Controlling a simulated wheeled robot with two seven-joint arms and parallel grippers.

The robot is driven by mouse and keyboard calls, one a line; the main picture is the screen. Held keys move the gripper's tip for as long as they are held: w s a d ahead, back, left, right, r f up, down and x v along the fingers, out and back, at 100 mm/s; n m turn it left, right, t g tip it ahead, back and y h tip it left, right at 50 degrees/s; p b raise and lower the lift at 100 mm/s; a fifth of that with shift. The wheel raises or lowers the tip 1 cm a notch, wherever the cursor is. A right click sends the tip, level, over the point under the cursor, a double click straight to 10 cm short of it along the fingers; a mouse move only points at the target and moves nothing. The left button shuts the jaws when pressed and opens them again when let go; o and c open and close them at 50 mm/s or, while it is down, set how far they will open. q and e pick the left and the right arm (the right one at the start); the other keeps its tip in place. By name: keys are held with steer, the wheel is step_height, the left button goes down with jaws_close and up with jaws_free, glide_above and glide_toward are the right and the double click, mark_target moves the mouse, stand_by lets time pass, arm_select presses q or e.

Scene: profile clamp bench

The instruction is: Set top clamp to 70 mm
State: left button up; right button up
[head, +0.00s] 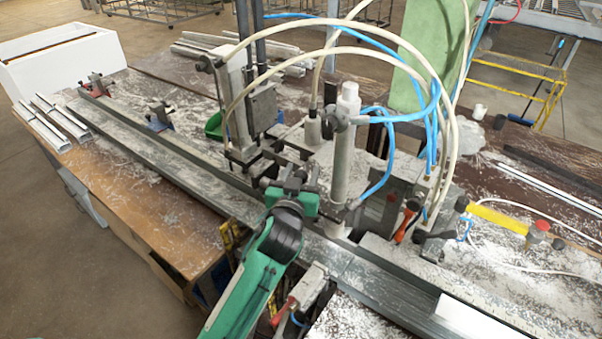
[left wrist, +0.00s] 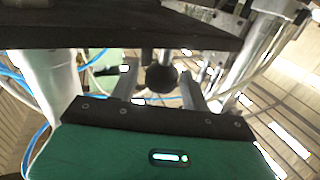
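My left gripper (head: 293,182) is over the long metal rail (head: 170,140), among the clamp parts in the middle of the bench. In the left wrist view its two grey fingers (left wrist: 163,84) stand apart, one on each side of a round black knob (left wrist: 162,78). Slim gaps seem to show beside the knob; I cannot tell whether a finger touches it. The knob sits on a short stem below a dark plate (left wrist: 110,28). A silver upright cylinder (head: 346,155) with hoses stands just right of the gripper. Which part is the top clamp is unclear, and no setting is readable. My right gripper is out of view.
Another upright clamp unit (head: 238,105) stands left of the gripper. White and blue hoses (head: 390,45) arch overhead. A red-handled clamp (head: 405,222) is to the right and a red-tipped lever (head: 285,310) in front. Cut profiles (head: 60,120) lie at the bench's left end.

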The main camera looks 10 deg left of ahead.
arm_select(q)
jaws_close()
steer(key=shift+r+p, duration=1.25)
steer(key=shift+r, duration=0.7)
steer(key=shift+o, duration=0.4)
jaws_free()
steer(key=shift+o, duration=0.5)
steer(key=shift+f, duration=0.1)
steer(key=shift+f, duration=0.1)
